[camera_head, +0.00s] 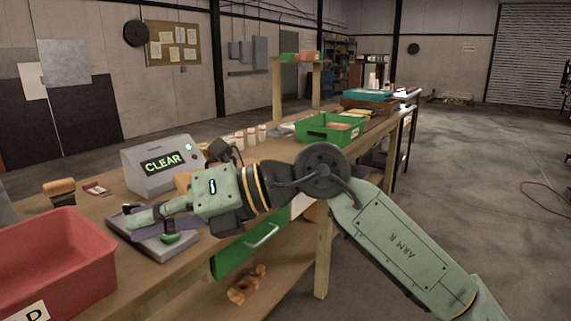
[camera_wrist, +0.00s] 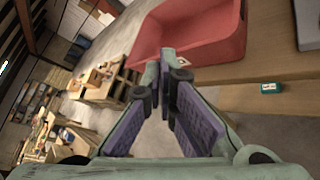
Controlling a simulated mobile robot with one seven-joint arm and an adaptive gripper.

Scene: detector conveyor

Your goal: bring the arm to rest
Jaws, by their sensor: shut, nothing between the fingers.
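My arm reaches in from the lower right of the head view, bent at its dark round joint, and stretches left over the wooden bench (camera_head: 95,205). My gripper (camera_head: 135,218) points left above a flat grey plate (camera_head: 183,248) on the bench. Its fingers are shut with nothing between them. Whether they touch the plate I cannot tell. In the wrist view the fingertips of my gripper (camera_wrist: 164,68) meet in front of the red bin (camera_wrist: 208,48). Part of the plate is hidden by my gripper.
The red bin (camera_head: 85,262) stands at the bench's near left. A grey console (camera_head: 140,182) reading "CLEAR" is behind my gripper. A green drawer (camera_head: 232,258) with a handle sits under the bench. A green crate (camera_head: 318,135) stands farther back. The floor at right is open.

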